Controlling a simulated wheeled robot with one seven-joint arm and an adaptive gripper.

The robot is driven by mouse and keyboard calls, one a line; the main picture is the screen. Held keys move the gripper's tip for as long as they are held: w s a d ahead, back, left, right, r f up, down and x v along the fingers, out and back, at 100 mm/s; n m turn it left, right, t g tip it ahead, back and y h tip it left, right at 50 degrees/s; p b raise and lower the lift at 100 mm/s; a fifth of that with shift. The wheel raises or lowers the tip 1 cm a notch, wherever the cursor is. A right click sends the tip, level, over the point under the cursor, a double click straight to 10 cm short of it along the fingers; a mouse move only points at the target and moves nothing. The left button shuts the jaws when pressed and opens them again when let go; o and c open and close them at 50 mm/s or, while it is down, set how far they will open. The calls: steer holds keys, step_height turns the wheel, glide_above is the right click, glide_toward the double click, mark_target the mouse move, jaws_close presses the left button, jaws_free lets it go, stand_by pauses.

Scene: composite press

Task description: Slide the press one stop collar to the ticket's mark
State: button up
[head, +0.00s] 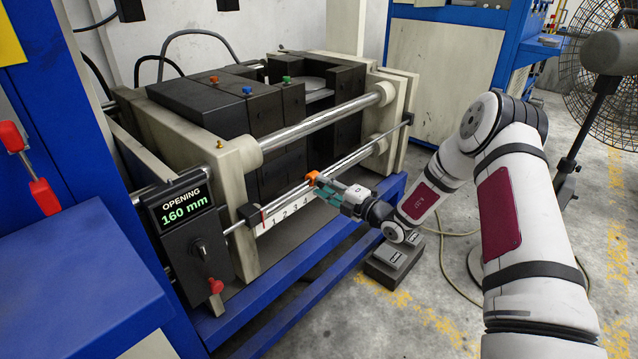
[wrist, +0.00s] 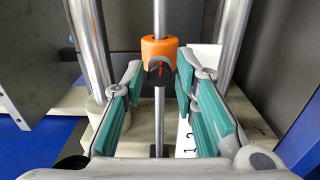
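The orange stop collar (head: 312,178) sits on a thin steel rod along the front of the press (head: 237,155), beyond the visible 4 of the white number scale (head: 275,222). In the wrist view the collar (wrist: 160,48) has a black knob with a red line on its near side. My gripper (head: 322,185) is at the collar in the head view. In the wrist view its teal-padded fingers (wrist: 160,82) are apart, one each side of the knob, with gaps showing. Higher scale numbers are hidden behind my gripper. No readable ticket shows.
A panel (head: 183,208) reads OPENING 160 mm, with a black knob and red handle below. A thick chrome bar (head: 325,118) runs above the rod. A blue frame rail (head: 300,270) lies below.

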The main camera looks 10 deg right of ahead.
jaws_close()
steer(key=shift+s+a, duration=0.1)
steer(key=shift+s+a+f+p, duration=0.1)
steer(key=shift+s+a+p, duration=0.85)
steer(key=shift+a, duration=0.4)
steer(key=shift+s+a+p, duration=0.75)
steer(key=shift+s+a, duration=0.3)
steer(key=shift+a, duration=0.3)
steer(key=o, duration=0.6)
jaws_free()
steer(key=shift+s+d, duration=0.15)
